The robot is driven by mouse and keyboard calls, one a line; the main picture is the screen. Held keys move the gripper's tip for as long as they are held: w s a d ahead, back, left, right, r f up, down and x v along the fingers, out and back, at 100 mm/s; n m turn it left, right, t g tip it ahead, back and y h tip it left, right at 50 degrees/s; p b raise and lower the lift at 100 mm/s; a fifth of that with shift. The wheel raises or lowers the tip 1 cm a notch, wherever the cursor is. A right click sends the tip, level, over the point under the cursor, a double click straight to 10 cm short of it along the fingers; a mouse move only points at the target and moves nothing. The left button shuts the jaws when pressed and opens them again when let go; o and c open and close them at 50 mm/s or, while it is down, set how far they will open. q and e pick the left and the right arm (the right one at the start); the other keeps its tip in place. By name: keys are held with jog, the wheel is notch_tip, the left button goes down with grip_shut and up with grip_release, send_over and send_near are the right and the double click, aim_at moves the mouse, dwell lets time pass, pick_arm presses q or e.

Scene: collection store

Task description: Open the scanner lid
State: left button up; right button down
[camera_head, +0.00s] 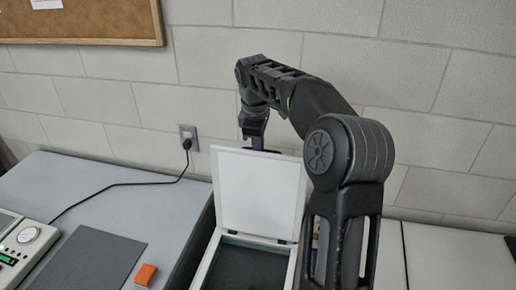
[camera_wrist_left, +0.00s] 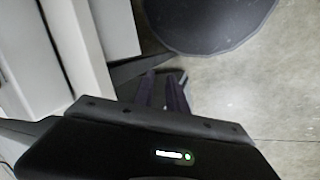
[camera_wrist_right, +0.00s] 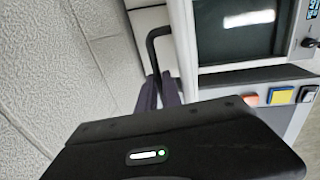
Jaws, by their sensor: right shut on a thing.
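The scanner (camera_head: 212,263) is a white box with a dark glass bed. Its white lid (camera_head: 258,190) stands up nearly vertical at the back edge. My right gripper (camera_head: 255,146) is at the lid's top edge, partly hidden behind it. In the right wrist view my right gripper (camera_wrist_right: 159,92) is shut on the black lid handle (camera_wrist_right: 153,44), with the dark glass bed (camera_wrist_right: 235,30) beyond. My left gripper (camera_wrist_left: 163,88) shows only in the left wrist view, pointing down over the floor, away from the scanner.
A grey table (camera_head: 120,190) on the left holds a dark mat (camera_head: 95,258), an orange block (camera_head: 146,274) and a device with a dial (camera_head: 28,236). A black cable runs to a wall socket (camera_head: 189,138). The block wall stands close behind.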

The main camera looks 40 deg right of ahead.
jog(key=shift+d+r, duration=0.2)
jog(key=shift+d, duration=0.4)
jog(key=c, duration=2)
grip_release()
jog(key=shift+w, duration=0.1)
jog(key=o, duration=0.4)
jog(key=shift+w+d+f, duration=0.2)
jog(key=shift+w+d, duration=0.05)
jog(key=shift+d, duration=0.05)
jog(key=shift+c, duration=0.2)
jog(key=shift+o, duration=0.6)
jog(key=shift+a, duration=0.1)
jog(key=shift+s+a, duration=0.1)
jog(key=shift+a, duration=0.05)
